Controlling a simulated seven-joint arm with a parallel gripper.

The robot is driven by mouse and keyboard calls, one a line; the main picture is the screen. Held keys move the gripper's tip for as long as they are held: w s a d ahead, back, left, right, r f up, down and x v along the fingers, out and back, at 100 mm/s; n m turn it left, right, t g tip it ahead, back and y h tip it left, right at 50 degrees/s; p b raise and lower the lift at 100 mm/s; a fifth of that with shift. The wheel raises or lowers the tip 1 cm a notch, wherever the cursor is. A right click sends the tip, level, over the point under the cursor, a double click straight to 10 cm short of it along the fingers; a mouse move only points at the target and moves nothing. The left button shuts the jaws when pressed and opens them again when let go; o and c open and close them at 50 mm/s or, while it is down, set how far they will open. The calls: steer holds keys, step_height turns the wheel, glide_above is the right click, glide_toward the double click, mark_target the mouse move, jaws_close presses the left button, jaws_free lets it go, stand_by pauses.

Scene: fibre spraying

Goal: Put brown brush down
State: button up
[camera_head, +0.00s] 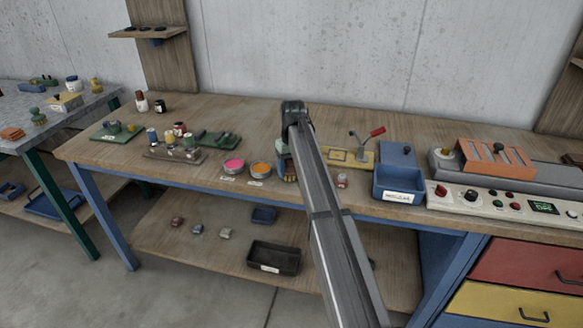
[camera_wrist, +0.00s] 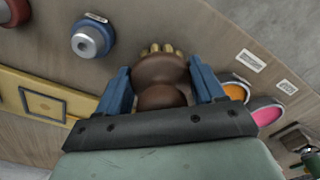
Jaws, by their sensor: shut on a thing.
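The brown brush (camera_wrist: 160,72) sits between the two blue fingers of my gripper (camera_wrist: 163,85) in the wrist view. It has a rounded brown body with a pale bristle or tip end pointing away from the gripper. My gripper is shut on it, over the wooden bench top. In the head view my gripper (camera_head: 287,168) is low over the front part of the bench, right of the orange pot, and my arm hides most of it. I cannot tell whether the brush touches the bench.
A pink pot (camera_head: 233,166) and an orange pot (camera_head: 260,170) stand left of my gripper. The bench's front edge is close.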

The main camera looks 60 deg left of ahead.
steer(key=o, duration=1)
steer(key=shift+f, duration=0.1)
step_height(320, 180, up, 12)
steer(key=shift+d+r, duration=0.15)
steer(key=shift+w, duration=0.15)
stand_by(0.3)
